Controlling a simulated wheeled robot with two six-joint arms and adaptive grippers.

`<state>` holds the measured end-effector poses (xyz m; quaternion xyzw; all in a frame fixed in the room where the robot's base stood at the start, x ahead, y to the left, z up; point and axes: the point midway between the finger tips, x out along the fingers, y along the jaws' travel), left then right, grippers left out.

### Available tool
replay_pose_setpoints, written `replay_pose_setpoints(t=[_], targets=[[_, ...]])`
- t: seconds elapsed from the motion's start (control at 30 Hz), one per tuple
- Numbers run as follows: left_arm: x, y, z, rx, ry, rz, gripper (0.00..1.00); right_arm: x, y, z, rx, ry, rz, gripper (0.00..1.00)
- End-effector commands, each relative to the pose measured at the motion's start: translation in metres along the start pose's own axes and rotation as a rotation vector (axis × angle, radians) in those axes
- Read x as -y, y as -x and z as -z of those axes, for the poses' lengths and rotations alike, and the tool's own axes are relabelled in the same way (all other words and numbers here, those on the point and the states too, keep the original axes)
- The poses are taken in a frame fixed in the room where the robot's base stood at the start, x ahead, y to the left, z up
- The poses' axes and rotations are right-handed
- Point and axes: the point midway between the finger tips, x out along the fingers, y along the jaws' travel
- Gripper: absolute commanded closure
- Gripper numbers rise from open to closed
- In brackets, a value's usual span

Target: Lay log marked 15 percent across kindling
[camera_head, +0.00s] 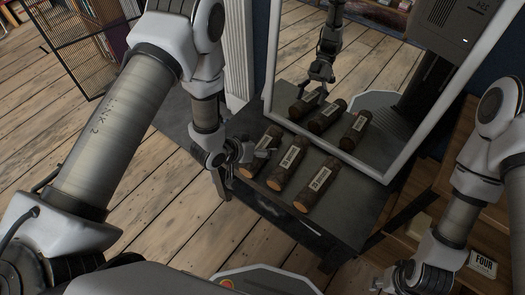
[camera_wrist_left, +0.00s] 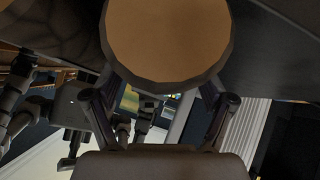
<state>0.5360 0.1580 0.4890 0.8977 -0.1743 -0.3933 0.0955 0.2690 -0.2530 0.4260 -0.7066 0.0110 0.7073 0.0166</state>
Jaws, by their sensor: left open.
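Three dark-barked logs with pale labels lie side by side on a dark table (camera_head: 345,215): a left log (camera_head: 262,150), a middle log (camera_head: 287,168) and a right log (camera_head: 317,185). The labels are too small to read surely, so I cannot tell which says 15 percent. My left gripper (camera_head: 245,153) is open at the left log, partly overlapping it. In the left wrist view a log's round tan end (camera_wrist_left: 168,38) fills the top, between the open fingers of the left gripper (camera_wrist_left: 160,88). My right gripper (camera_head: 392,279) is low at the right, away from the logs; its fingers are unclear. I see no kindling.
A white-framed mirror (camera_head: 385,95) stands behind the logs and reflects them and an arm. A black wire rack with books (camera_head: 85,45) is at the upper left. Wooden shelving with a card reading FOUR (camera_head: 482,264) is at the right. Plank floor (camera_head: 180,225) lies left of the table.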

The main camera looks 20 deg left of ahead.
Motion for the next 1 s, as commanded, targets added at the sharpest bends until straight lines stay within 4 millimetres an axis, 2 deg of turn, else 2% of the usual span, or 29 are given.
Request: replay_pose_setpoints(t=[0.07,0.1,0.17,0.3,0.67,1.0], targets=[[0.0,0.001,0.0,0.0,0.0,0.0,0.17,0.0,0.001,0.0,0.0,0.0,0.0,0.6],[0.0,0.001,0.0,0.0,0.0,0.0,0.24,0.0,0.001,0.0,0.0,0.0,0.0,0.6],[0.0,0.001,0.0,0.0,0.0,0.0,0.46,0.0,0.001,0.0,0.0,0.0,0.0,0.6],[0.0,0.001,0.0,0.001,0.0,0.001,0.95,0.0,0.001,0.0,0.0,0.0,0.0,0.6],[-0.001,0.003,0.003,0.0,0.0,0.001,0.95,0.0,0.002,0.0,0.0,0.0,0.0,0.6],[-0.011,0.029,0.025,0.002,0.001,0.0,0.95,0.0,0.015,0.0,0.0,0.0,0.0,0.6]])
